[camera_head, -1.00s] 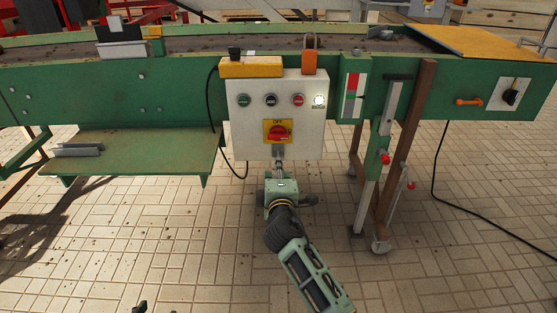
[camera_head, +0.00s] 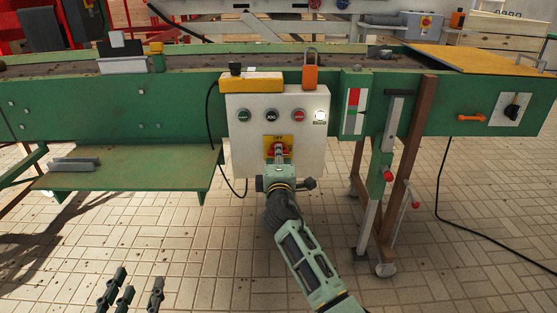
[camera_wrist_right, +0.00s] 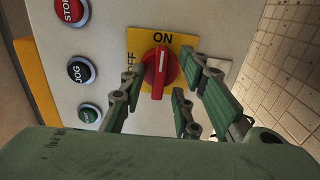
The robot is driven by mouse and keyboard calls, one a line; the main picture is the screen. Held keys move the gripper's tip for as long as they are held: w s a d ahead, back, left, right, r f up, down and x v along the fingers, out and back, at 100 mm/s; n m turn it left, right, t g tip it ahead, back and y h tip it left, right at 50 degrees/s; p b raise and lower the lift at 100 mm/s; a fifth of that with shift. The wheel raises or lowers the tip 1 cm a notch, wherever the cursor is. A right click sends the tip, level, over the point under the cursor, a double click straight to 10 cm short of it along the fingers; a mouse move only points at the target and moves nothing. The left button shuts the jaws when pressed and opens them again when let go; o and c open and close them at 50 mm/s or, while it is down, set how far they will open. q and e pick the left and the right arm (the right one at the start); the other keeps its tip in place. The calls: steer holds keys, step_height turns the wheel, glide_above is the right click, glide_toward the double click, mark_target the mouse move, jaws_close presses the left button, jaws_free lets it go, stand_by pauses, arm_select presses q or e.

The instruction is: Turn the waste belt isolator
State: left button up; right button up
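The waste belt isolator is a red rotary knob (camera_wrist_right: 160,72) on a yellow plate (camera_wrist_right: 132,42), low on a pale control box (camera_head: 239,155). In the right wrist view, its white mark points towards the word ON. OFF is at the plate's left side. My right gripper (camera_wrist_right: 160,88) is open, its fingers on either side of the knob; I cannot tell whether they touch it. In the head view, my right gripper (camera_head: 279,158) covers the lower part of the knob. My left gripper (camera_head: 139,285) is open and empty above the floor at the lower left.
Green, black and red buttons and a lit white lamp (camera_head: 320,116) sit above the isolator. An orange padlock (camera_head: 310,76) stands on top of the box. A green shelf (camera_head: 130,178) juts out at left. Support legs (camera_head: 378,185) stand at right.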

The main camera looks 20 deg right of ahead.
steer(key=shift+w, duration=0.15)
steer(key=shift+c, duration=0.2)
jaws_close()
